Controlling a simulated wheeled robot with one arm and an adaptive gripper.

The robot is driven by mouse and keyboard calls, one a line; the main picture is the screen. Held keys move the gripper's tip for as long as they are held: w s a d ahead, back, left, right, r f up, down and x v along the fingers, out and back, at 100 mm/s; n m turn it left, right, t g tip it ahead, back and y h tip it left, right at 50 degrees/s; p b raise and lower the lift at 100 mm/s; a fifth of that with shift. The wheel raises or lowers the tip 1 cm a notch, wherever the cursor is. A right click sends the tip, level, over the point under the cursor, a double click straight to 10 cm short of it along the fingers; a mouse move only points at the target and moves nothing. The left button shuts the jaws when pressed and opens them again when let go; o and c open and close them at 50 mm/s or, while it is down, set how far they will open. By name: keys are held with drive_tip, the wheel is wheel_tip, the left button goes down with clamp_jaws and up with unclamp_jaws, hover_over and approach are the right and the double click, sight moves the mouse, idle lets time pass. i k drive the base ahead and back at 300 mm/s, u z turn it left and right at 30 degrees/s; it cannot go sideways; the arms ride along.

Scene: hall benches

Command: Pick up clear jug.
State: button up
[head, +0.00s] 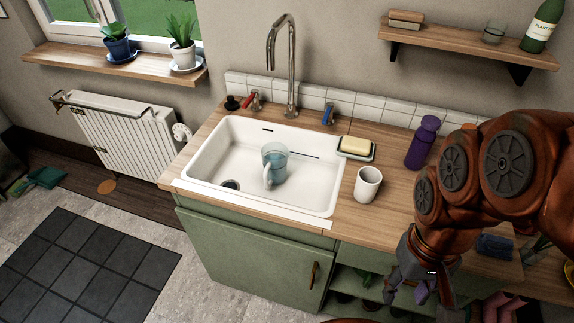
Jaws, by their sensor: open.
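The clear jug (274,164) stands in the white sink (322,191), right of the drain. It is see-through with a bluish tint, and its handle faces the front. My gripper (412,291) hangs at the lower right, in front of the counter edge, pointing down. It is open, well apart from the jug, with nothing seen between its fingers.
A white mug (367,184), a soap dish with a yellow sponge (357,146) and a purple bottle (422,142) stand on the counter right of the sink. The tall tap (291,70) rises behind the sink. A shelf (470,48) holds a green bottle (541,27).

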sight(274, 155)
drive_tip(key=u, duration=0.45)
drive_tip(key=k, duration=1.05)
drive_tip(key=u, duration=1.4)
drive_tip(key=i, duration=0.75)
drive_tip(key=z, duration=0.85)
drive_tip(key=i, duration=0.9)
drive_tip(key=z, duration=0.15)
